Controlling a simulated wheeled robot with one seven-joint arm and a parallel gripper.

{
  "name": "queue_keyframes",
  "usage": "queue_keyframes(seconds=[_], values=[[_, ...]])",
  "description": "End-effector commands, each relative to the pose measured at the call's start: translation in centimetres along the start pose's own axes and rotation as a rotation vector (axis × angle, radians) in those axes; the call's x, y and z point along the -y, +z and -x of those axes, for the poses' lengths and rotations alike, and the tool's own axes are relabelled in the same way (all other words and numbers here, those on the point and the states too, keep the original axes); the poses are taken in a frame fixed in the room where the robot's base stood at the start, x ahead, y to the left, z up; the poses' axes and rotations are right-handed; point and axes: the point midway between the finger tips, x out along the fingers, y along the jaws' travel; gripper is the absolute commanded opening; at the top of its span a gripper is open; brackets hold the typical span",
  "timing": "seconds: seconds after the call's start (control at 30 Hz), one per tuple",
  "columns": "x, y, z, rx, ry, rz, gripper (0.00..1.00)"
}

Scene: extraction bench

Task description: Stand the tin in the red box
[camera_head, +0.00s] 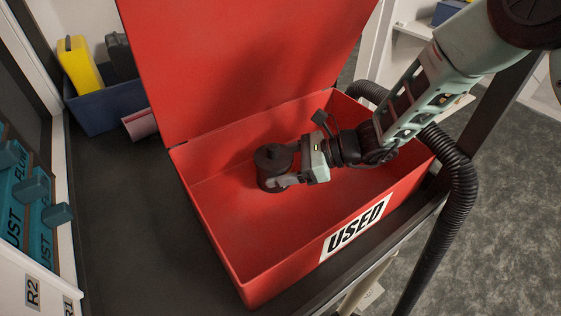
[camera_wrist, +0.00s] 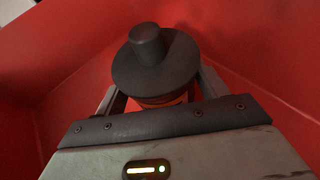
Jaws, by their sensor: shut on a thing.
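The tin (camera_head: 273,159) is a dark round can with a wide lid and a knob on top. In the wrist view its dark lid (camera_wrist: 157,70) hides most of an orange-brown body below. My gripper (camera_head: 285,181) is shut on the tin, its fingers on either side of the body under the lid. The tin is upright, inside the walls of the open red box (camera_head: 225,245). The box has a white "USED" label on its front wall. I cannot tell whether the tin's base touches the box floor.
The box's red lid (camera_head: 240,60) stands open at the back. A blue bin (camera_head: 108,106) with a yellow item (camera_head: 80,64) is at the back left, near a pink roll (camera_head: 140,124). Teal blocks (camera_head: 30,190) line the left edge. The box floor around the tin looks clear.

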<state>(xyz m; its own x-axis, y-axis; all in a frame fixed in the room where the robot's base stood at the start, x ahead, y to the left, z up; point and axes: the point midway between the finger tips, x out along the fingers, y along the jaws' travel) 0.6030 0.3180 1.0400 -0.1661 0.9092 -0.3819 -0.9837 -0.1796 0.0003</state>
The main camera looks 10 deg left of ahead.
Motion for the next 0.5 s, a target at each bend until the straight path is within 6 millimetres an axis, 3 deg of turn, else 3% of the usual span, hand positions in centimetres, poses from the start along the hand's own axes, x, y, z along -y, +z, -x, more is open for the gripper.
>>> queue_keyframes(seconds=[0.2, 0.23, 0.3, 0.5], values=[[0.05, 0.0, -0.01, 0.002, -0.001, 0.001, 0.39], [0.03, -0.06, -0.01, 0.0, -0.001, 0.0, 0.77], [0.03, -0.04, 0.01, 0.0, -0.001, 0.0, 0.94], [0.04, -0.03, 0.01, 0.0, -0.001, 0.0, 0.94]])
